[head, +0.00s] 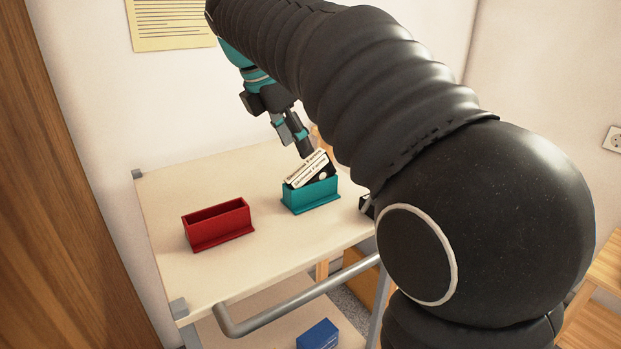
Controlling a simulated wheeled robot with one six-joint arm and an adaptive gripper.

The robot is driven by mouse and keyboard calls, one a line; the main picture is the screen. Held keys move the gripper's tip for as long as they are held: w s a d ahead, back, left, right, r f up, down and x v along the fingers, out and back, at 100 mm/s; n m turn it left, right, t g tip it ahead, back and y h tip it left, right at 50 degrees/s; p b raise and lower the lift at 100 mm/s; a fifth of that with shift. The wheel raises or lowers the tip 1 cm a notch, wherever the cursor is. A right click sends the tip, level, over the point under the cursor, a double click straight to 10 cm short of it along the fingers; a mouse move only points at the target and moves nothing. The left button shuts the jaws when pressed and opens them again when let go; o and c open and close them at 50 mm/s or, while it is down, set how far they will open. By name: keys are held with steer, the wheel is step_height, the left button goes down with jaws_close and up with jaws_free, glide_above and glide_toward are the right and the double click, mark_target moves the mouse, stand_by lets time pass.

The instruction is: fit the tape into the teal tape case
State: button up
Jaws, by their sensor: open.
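The teal tape case (312,197) stands on the right part of the cart's cream top. The tape (311,172), black with a white lettered label, sits in the case's open top. It is tilted, its right end higher, and much of it sticks out above the rim. How deep its lower edge reaches is hidden by the case wall. My gripper (303,150) is just above and behind the tape, pointing down. It is open. Whether a finger touches the tape cannot be told.
An empty red case (218,224) stands left of the teal one. The cart top (180,190) is clear around both. A grey handle rail (290,301) runs along the front. A blue box (318,335) lies on the lower shelf. My arm hides the right side.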

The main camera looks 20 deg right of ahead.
mark_target(307, 162)
steer(key=shift+w+d+b+x, duration=0.1)
steer(key=shift+b+x, duration=0.15)
steer(key=shift+x, duration=1.2)
steer(key=shift+w+d+b+x, duration=0.1)
steer(key=shift+b+x, duration=0.15)
steer(key=shift+x, duration=1.25)
steer(key=shift+r, duration=0.1)
jaws_close()
